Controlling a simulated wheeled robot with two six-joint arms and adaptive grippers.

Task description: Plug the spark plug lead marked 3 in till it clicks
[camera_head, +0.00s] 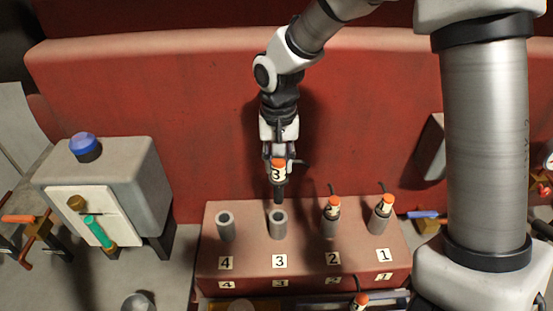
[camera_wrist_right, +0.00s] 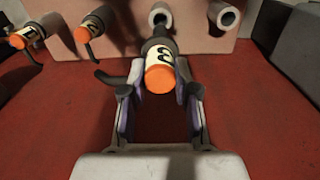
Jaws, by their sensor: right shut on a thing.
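The lead marked 3 (camera_head: 277,172) has an orange cap, a white label and a black boot. My right gripper (camera_head: 278,160) is shut on it. The lead points boot-down, just above the open grey tube (camera_head: 278,226) behind label 3. I cannot tell whether the boot tip touches the tube's mouth. In the right wrist view the lead (camera_wrist_right: 159,70) sits between the fingers of my right gripper (camera_wrist_right: 158,80), with the tube's mouth (camera_wrist_right: 160,16) beyond its boot. My left gripper is not in view.
Leads 2 (camera_head: 332,208) and 1 (camera_head: 383,206) stand on their tubes to the right. The tube at 4 (camera_head: 226,227) is open and empty. Another orange-capped lead (camera_head: 360,301) shows at the bottom edge. A grey box with a blue knob (camera_head: 85,146) stands left; a red wall rises behind.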

